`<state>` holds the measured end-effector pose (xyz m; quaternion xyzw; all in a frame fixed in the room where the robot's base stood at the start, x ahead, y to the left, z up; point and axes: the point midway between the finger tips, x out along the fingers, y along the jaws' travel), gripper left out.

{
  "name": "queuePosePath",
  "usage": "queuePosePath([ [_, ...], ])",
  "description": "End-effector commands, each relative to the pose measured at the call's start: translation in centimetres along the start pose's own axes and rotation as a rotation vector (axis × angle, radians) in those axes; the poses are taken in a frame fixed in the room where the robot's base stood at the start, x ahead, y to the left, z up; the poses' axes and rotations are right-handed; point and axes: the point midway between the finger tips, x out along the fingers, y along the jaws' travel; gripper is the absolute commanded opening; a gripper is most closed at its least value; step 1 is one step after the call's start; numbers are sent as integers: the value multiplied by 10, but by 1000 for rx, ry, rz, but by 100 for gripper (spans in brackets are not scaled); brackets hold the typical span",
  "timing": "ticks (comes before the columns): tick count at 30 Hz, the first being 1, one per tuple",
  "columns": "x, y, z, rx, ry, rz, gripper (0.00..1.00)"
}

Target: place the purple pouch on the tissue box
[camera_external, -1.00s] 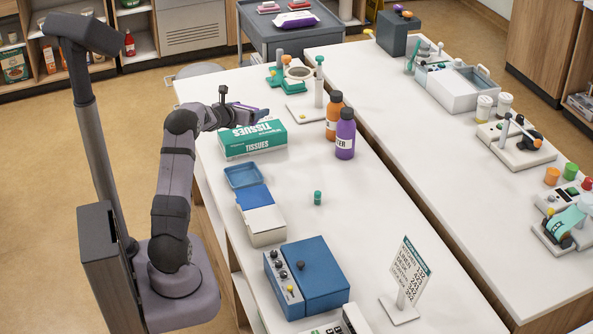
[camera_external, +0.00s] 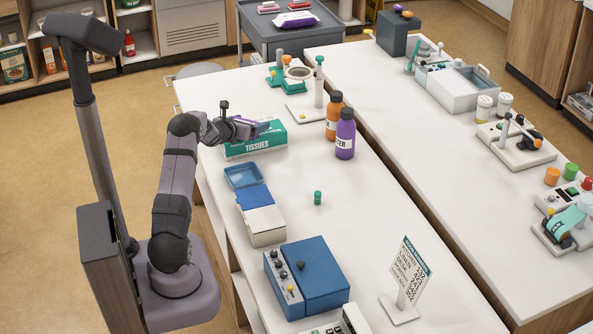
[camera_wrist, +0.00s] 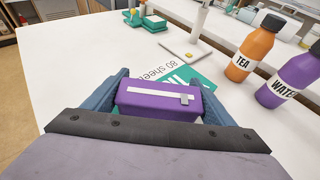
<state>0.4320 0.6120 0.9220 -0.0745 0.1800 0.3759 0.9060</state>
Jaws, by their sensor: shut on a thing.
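The purple pouch (camera_wrist: 165,101), with a white strip and a small grey tab, sits between the fingers of my gripper (camera_wrist: 166,103) in the wrist view. My gripper is shut on it. In the external view my gripper (camera_external: 256,130) is low over the green and white tissue box (camera_external: 252,148), and hides part of its top; only a little purple shows there. In the wrist view the tissue box (camera_wrist: 202,88) lies beneath and beyond the pouch, mostly hidden. I cannot tell whether the pouch touches the box.
An orange bottle (camera_external: 333,118) and a purple bottle (camera_external: 345,135) stand right of the tissue box. A stand with an upright post (camera_external: 319,85) is behind it. A blue open case (camera_external: 242,177) lies in front. The table's middle is mostly clear.

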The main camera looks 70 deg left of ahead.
Motion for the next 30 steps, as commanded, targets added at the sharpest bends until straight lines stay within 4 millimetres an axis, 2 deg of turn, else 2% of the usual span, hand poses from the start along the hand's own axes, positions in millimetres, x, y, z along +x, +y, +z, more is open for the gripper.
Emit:
queuePosePath([
  [7,2,0,-4,0,-1,0,55],
  [8,1,0,-3,0,0,0,85],
  [9,1,0,-3,0,0,0,95],
  [10,1,0,-3,0,0,0,96],
  [25,-2,0,2,0,0,0,96],
  [30,-17,1,0,-1,-1,1,96],
])
